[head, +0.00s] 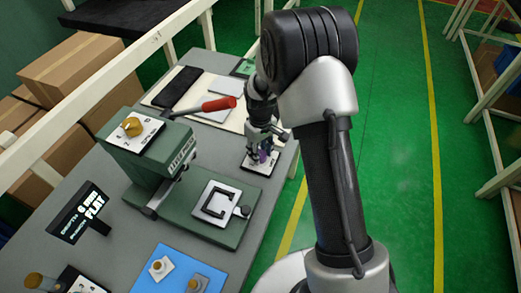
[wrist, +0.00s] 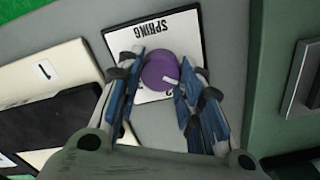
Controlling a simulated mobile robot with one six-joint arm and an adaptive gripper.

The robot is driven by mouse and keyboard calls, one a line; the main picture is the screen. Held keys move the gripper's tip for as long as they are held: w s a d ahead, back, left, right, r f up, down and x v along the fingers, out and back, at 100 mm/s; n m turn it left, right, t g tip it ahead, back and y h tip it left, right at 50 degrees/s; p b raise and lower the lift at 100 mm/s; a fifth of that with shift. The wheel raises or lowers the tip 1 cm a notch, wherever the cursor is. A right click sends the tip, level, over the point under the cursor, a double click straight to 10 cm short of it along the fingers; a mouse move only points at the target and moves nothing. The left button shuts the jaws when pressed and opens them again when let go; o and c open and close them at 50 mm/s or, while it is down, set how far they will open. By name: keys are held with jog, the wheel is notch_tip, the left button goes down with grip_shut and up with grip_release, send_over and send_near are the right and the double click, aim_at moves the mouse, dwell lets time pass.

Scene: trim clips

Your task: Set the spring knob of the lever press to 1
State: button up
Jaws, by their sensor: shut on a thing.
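The purple spring knob (wrist: 157,69) sits on a white plate (wrist: 185,28) marked SPRING, which reads upside down in the wrist view. A white pointer mark on the knob points toward the lower right of that view. The scale numbers are mostly hidden by my fingers. My gripper (head: 262,150) is shut on the knob, one blue-padded finger on each side. In the head view the knob shows only as a small purple patch (head: 263,157). The green lever press (head: 150,150) with its red handle (head: 218,104) stands left of my gripper.
A brass knob (head: 132,126) sits on top of the press. A dark display (head: 78,215) stands at the bench's left. A blue plate (head: 170,277) with knobs lies at the front. A pale board (head: 153,99) with a dark tray (head: 177,87) lies behind the press.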

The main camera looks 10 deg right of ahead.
jog(key=shift+n, duration=0.9)
jog(key=o, duration=1.1)
jog(key=shift+c, duration=0.2)
notch_tip(320, 180, up, 12)
